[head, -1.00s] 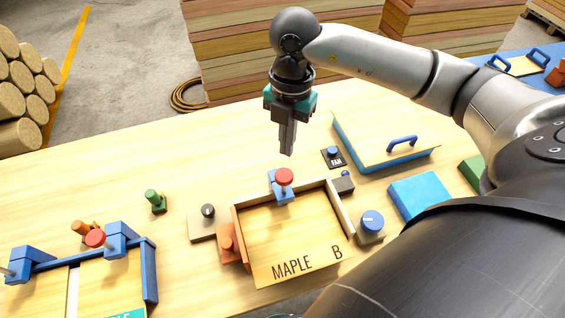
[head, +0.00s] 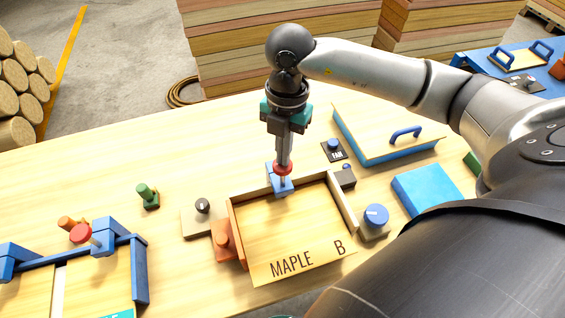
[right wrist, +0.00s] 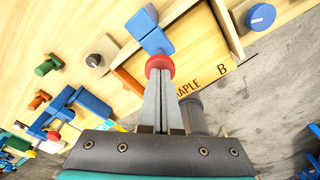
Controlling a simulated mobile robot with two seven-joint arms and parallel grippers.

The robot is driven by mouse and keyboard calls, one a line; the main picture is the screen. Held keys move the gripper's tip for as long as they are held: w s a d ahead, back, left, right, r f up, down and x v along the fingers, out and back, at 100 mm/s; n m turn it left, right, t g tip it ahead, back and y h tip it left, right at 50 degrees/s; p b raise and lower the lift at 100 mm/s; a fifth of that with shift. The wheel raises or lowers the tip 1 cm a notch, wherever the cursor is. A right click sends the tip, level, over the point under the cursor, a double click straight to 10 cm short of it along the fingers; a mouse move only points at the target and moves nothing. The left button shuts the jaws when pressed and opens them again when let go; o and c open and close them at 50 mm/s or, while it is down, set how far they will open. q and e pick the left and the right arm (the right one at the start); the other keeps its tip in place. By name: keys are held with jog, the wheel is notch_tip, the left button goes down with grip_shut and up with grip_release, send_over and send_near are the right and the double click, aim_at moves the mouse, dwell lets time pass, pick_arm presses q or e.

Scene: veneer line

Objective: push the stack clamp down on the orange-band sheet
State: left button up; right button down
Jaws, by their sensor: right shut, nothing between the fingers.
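The stack clamp is a blue block (head: 272,184) with a round red knob (head: 283,168) on top, at the back edge of the tray (head: 238,245) marked MAPLE B. The knob also shows in the right wrist view (right wrist: 159,62), just past my fingertips. My right gripper (head: 284,160) is shut and empty, pointing down right over the knob. Its tips overlap the knob in both views; I cannot tell whether they touch. A pale wood sheet (head: 290,225) lies in the tray. I see no orange band on it. My left gripper is not in view.
An orange block (head: 222,240) and a black-knobbed box (head: 200,218) sit left of the tray. A blue dial (head: 376,216) stands right of it. A blue-handled lidded box (head: 385,135) is behind right.

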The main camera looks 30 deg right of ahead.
jog(key=shift+f, duration=0.3)
notch_tip(320, 180, down, 2)
jog(key=shift+f+b, duration=0.25)
jog(key=shift+b, duration=0.8)
jog(key=shift+r, duration=0.2)
jog(key=shift+w+d+r, duration=0.25)
jog(key=shift+w+d, duration=0.2)
jog(key=shift+d, duration=0.2)
jog(key=shift+w+d+r, duration=0.25)
jog(key=shift+w+d, duration=0.15)
jog(key=shift+d, duration=0.2)
notch_tip(320, 180, up, 15)
jog(key=d, duration=0.1)
jog(key=shift+w+r, duration=0.15)
jog(key=shift+w, duration=0.25)
